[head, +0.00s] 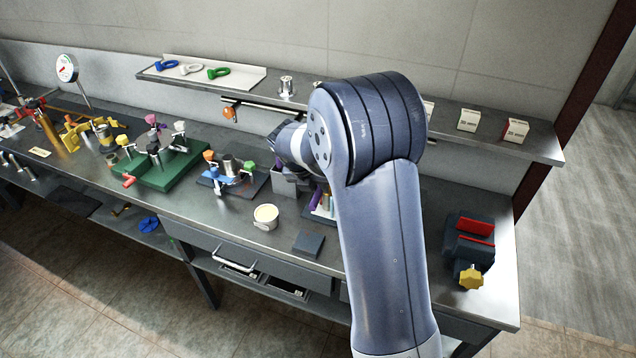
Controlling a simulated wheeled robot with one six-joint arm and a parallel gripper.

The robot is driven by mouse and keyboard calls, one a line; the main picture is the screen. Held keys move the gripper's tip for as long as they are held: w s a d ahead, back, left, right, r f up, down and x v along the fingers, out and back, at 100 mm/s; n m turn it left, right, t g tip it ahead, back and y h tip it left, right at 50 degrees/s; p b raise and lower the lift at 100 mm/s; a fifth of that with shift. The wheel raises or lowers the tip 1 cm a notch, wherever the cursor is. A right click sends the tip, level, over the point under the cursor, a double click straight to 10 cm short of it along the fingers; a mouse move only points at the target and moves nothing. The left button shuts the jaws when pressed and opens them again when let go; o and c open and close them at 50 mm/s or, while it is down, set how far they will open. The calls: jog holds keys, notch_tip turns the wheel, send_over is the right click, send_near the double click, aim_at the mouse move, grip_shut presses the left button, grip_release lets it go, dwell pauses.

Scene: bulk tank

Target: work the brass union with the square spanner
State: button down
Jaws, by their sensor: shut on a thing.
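My arm fills the middle right of the head view, and its wrist hides much of my gripper (288,172). What shows of my gripper is small and dark, just above the grey bin behind the bench's middle. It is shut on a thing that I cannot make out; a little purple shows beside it. I cannot pick out the square spanner for certain. A brass-coloured cylinder (47,128) stands tilted at the far left of the bench and may be the brass union, but it is too small to tell. My gripper is well to the right of it.
A green fixture (172,172) and a blue fixture (240,186) with coloured knobs stand on the bench. A cream-filled cup (266,216) and a dark block (308,244) lie near the front edge. A vise (470,240) is at right. The shelf (530,142) overhangs the back.

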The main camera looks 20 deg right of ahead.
notch_tip(320, 180, down, 7)
jog(key=b, duration=0.3)
dwell(0.9)
jog(key=shift+f, duration=0.15)
dwell(0.3)
jog(key=shift+s+d+n+p, duration=0.3)
jog(key=shift+d+n+p, duration=0.25)
jog(key=shift+n, duration=0.15)
